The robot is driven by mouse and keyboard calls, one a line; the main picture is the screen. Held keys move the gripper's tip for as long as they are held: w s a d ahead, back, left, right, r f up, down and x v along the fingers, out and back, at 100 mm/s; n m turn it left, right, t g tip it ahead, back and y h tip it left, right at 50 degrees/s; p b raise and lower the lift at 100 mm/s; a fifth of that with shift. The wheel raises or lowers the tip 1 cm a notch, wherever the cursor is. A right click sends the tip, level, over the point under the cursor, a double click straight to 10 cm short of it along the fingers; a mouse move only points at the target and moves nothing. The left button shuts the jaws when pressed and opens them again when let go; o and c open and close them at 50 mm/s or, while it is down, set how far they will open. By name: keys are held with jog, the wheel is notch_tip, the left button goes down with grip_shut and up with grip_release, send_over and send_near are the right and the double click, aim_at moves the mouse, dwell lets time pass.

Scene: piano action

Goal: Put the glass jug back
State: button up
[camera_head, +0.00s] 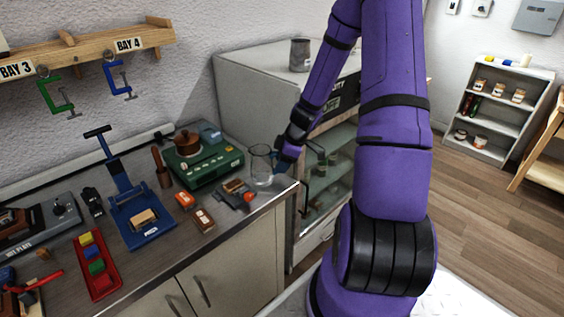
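The clear glass jug (261,166) stands upright at the right end of the grey worktop, near its front corner. My gripper (283,158) is right beside the jug, at its right side, pointing down and left. The fingers are small and dark against the jug. I cannot tell whether they are open or closed on its handle, or whether they touch it.
A green hot plate (212,168) with a brown pot (187,143) is left of the jug. Small tools (236,190) lie close in front. A blue press (138,210) stands further left. A glass-fronted cabinet (328,165) is just right of the worktop.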

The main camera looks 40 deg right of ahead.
jog(key=shift+r, duration=0.15)
jog(key=v, duration=1.2)
jog(key=s+a+r+m+h, duration=0.1)
jog(key=s+a+r+m, duration=0.1)
jog(key=a+r, duration=0.55)
jog(key=s+a+r+m+h, duration=0.1)
jog(key=s+a+r, duration=0.2)
jog(key=a+r, duration=0.45)
jog(key=s+a+r+m+t, duration=0.1)
jog(key=s+a+r+m, duration=0.2)
jog(key=s, duration=0.4)
jog(key=s+a+r+m+t+h, duration=0.1)
jog(key=s+a+r+m, duration=0.2)
jog(key=s+r, duration=0.3)
jog(key=shift+s+a, duration=0.7)
jog(key=shift+a, duration=0.1)
